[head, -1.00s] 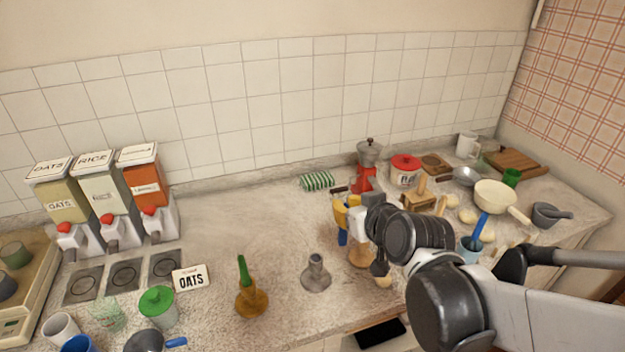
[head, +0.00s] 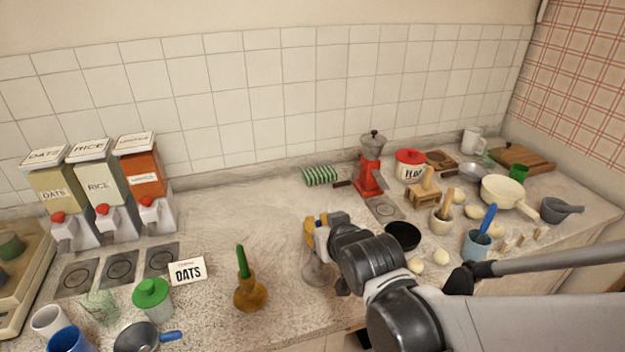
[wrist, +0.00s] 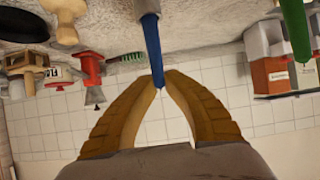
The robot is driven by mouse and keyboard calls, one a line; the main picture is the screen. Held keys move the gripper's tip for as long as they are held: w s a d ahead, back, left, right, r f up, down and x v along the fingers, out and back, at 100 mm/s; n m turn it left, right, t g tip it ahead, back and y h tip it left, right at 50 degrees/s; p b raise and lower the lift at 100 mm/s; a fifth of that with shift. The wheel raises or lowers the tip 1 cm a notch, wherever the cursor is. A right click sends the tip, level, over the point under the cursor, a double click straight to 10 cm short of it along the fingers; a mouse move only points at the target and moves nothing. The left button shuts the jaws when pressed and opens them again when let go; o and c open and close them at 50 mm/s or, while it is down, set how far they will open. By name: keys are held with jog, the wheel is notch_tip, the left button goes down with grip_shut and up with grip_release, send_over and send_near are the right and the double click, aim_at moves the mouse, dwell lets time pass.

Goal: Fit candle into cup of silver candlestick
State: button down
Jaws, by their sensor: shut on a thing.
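The silver candlestick (head: 318,274) stands upright on the counter in the head view. My gripper (head: 318,234) is right above its cup and hides the top of it. In the wrist view, the yellow fingers of my gripper (wrist: 162,80) are shut on the blue candle (wrist: 152,40) near its tip. The candle runs from the fingers to a grey shape at the top edge, which appears to be the candlestick's cup. I cannot tell whether the candle's end is inside the cup or just over it. In the head view the candle is mostly hidden.
A brass candlestick (head: 250,293) with a green candle (head: 242,262) stands to the left. A black bowl (head: 403,236) and several eggs are right of my gripper.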

jog(key=c, duration=1.5)
grip_release()
jog(key=shift+f, duration=0.15)
jog(key=shift+c, duration=0.2)
jog(key=shift+r, duration=0.25)
jog(key=p+v, duration=0.6)
jog(key=v, duration=0.6)
jog(key=s+d+r+m+g+h, duration=0.1)
jog(key=s+d+m+g+h, duration=0.1)
jog(key=s+d+g, duration=0.3)
jog(key=s+d+m+h, duration=0.1)
jog(key=s+d, duration=0.2)
jog(key=d, duration=0.5)
notch_tip(320, 180, down, 5)
jog(key=b, duration=0.5)
jog(key=shift+w+a, duration=0.15)
jog(key=shift+a, duration=0.05)
